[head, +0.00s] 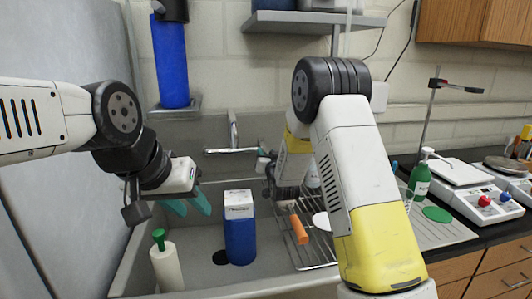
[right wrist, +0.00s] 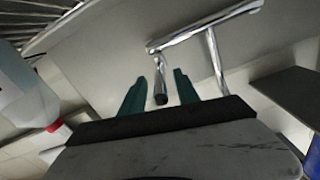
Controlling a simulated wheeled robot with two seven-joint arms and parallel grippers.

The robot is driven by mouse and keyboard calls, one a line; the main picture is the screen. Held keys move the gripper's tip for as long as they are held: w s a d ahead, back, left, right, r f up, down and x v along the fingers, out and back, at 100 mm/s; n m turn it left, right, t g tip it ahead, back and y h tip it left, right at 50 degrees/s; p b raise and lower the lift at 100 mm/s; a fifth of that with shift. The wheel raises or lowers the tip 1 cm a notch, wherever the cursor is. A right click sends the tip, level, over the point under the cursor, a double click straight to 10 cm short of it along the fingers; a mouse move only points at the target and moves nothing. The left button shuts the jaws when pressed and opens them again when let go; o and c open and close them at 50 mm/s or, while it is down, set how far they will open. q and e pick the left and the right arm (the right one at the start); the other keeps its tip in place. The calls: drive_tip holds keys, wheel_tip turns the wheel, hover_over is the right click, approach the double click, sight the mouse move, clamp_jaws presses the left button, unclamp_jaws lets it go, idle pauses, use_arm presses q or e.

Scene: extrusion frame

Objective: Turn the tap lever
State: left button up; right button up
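The chrome tap (head: 232,148) is on the back wall above the sink, with a horizontal bar and an upright part. In the right wrist view, the tap's bar (right wrist: 205,25) crosses the top, and a short chrome piece with a dark end (right wrist: 160,90) hangs from it. I cannot tell for certain whether that piece is the lever. My right gripper (right wrist: 160,82) is open, with its teal fingers on either side of this piece and gaps showing. My left gripper (head: 190,208) is open and empty over the sink's left side.
A blue box-like container (head: 239,238) and a white bottle with green top (head: 165,262) stand in the sink. A wire rack (head: 312,256) with an orange-handled item is right of them. A blue cylinder (head: 170,62) hangs at the wall. A green bottle (head: 419,180) and scales are on the right counter.

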drive_tip(key=shift+w+a, duration=0.15)
drive_tip(key=shift+w, duration=0.75)
clamp_jaws()
idle(0.8)
